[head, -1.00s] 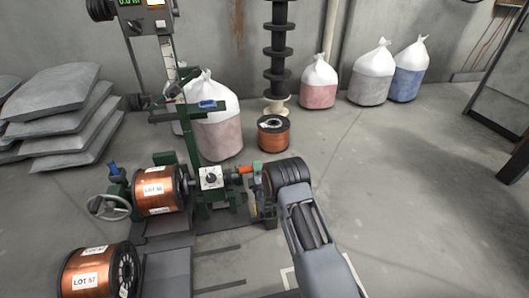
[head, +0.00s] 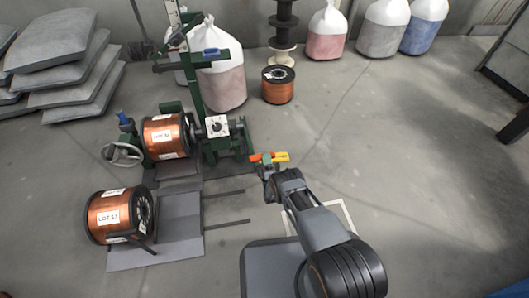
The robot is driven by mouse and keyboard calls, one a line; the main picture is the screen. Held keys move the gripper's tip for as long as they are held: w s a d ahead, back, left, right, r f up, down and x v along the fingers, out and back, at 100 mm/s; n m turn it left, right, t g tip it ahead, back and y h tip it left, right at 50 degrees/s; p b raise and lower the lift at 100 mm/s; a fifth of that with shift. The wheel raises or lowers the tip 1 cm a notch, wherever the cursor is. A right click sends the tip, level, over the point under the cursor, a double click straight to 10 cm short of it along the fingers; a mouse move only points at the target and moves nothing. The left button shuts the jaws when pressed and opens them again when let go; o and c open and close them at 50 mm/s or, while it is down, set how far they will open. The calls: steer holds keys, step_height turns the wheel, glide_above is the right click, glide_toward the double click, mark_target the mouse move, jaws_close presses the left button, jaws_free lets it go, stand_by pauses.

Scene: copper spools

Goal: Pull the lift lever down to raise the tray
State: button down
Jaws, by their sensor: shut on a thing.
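An orange handle with a yellow labelled end (head: 272,157) lies low, just right of the green machine (head: 194,85); it looks like the lift lever. My gripper (head: 267,164) is shut on this handle, with a small green part showing at the grip. The fingertips are small and partly hidden by my wrist. How the handle joins the machine is not clear. A copper spool (head: 165,138) hangs on the machine, left of a white dial plate (head: 213,127). A dark plate (head: 180,170) lies beneath it and a grey plate (head: 180,225) in front; I cannot tell which is the tray.
A second copper spool (head: 105,213) lies on the grey plate's left part. Two dark bars (head: 228,222) reach right from that plate. A third spool (head: 278,88) stands behind. Grey sacks (head: 65,65) are stacked at the back left. The floor to the right is mostly clear.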

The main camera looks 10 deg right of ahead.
steer(key=shift+s+d+f, duration=0.25)
steer(key=shift+s+f, duration=0.05)
steer(key=shift+s, duration=0.05)
steer(key=c, duration=0.8)
jaws_free()
steer(key=shift+d+r, duration=0.1)
steer(key=shift+c, duration=0.2)
steer(key=shift+o, duration=0.3)
steer(key=shift+a, duration=0.35)
